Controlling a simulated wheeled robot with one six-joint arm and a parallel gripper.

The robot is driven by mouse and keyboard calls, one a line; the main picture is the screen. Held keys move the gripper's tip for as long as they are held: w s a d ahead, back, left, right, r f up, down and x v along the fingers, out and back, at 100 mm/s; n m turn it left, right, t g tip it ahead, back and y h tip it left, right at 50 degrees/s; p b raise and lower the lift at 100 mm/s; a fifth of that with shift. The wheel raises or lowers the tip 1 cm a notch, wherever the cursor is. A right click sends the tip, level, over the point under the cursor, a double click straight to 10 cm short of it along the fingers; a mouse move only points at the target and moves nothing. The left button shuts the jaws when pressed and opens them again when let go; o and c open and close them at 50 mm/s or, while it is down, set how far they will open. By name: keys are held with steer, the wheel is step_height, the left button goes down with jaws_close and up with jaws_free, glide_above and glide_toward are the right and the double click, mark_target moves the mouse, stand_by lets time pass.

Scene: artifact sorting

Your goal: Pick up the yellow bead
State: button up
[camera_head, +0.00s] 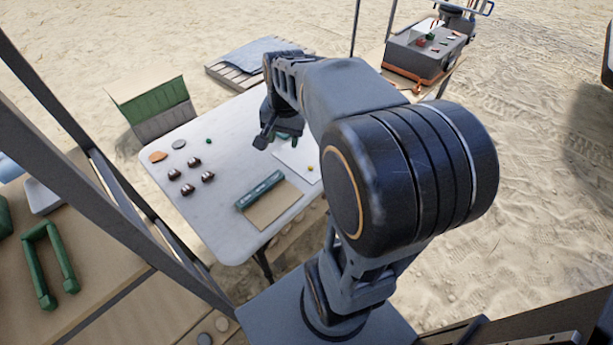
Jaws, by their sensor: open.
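A tiny yellow bead (311,168) lies on the right part of the white table (222,218), on or beside a white sheet (296,156), close to my arm's edge in the picture. My gripper (272,140) is open above the back right of the table, to the left of the bead and apart from it. A green item shows by the fingers; I cannot tell whether it touches them. My arm hides the table's right side.
Several dark brown beads (188,189), a green bead (208,141), a grey disc (179,144) and an orange-brown piece (158,157) lie on the left. A green case (260,190) and brown board (273,206) lie in front. Dark posts stand at left.

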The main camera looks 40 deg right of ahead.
steer(key=w+d+f+m+g+y+b, duration=0.1)
steer(key=w+d+f+m+b, duration=0.3)
steer(key=d+f+m, duration=0.6)
steer(key=n, duration=0.1)
glide_above(311, 167)
steer(key=f, duration=0.3)
steer(key=f+b, duration=0.1)
steer(key=shift+d+f, duration=0.35)
steer(key=shift+f, duration=0.05)
steer(key=shift+w+a+f+b, duration=0.15)
steer(key=shift+f+b, duration=0.1)
steer(key=shift+f, duration=1.45)
steer(key=shift+s+a+f+b, duration=0.15)
steer(key=shift+f+b, duration=0.1)
steer(key=shift+f, duration=1.4)
steer(key=shift+w, duration=0.1)
jaws_close()
